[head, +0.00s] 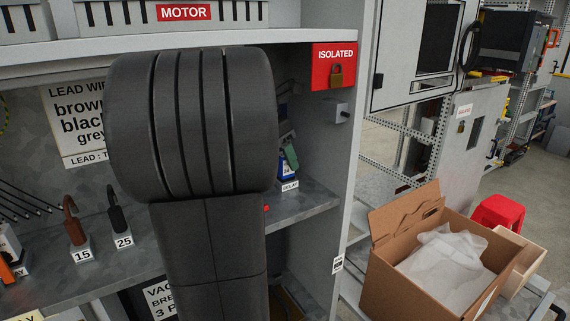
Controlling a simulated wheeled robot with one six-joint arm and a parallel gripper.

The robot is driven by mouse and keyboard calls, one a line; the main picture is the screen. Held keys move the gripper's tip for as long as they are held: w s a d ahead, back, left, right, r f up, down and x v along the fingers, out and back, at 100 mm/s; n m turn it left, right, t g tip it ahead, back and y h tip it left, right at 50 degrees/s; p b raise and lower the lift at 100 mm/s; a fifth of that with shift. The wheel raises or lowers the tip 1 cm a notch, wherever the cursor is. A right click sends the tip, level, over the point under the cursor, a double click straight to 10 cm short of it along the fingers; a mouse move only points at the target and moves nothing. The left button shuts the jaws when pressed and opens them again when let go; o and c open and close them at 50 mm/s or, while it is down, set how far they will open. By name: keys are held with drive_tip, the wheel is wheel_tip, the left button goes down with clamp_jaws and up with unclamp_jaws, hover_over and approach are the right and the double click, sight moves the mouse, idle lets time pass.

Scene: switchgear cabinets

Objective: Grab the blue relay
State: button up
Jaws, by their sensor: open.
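A small blue relay (285,168) stands on the cabinet's grey middle shelf, just right of my arm. A green part shows at its upper right, and a small white label sits in front of it. My large dark arm link fills the middle of the head view and may cover the relay's left side. My gripper is not seen; it is out of the picture or hidden behind the arm.
The shelf (312,203) also bears a brown lead (73,222) and a black lead (117,212) on numbered blocks at left. A red "ISOLATED" sign (334,66) with a padlock hangs on the right cabinet edge. An open cardboard box (399,287) stands outside at right.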

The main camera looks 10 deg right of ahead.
drive_tip(key=shift+x, duration=1.15)
drive_tip(key=shift+s+a+f, duration=0.1)
drive_tip(key=shift+a, duration=0.1)
drive_tip(key=c, duration=1.1)
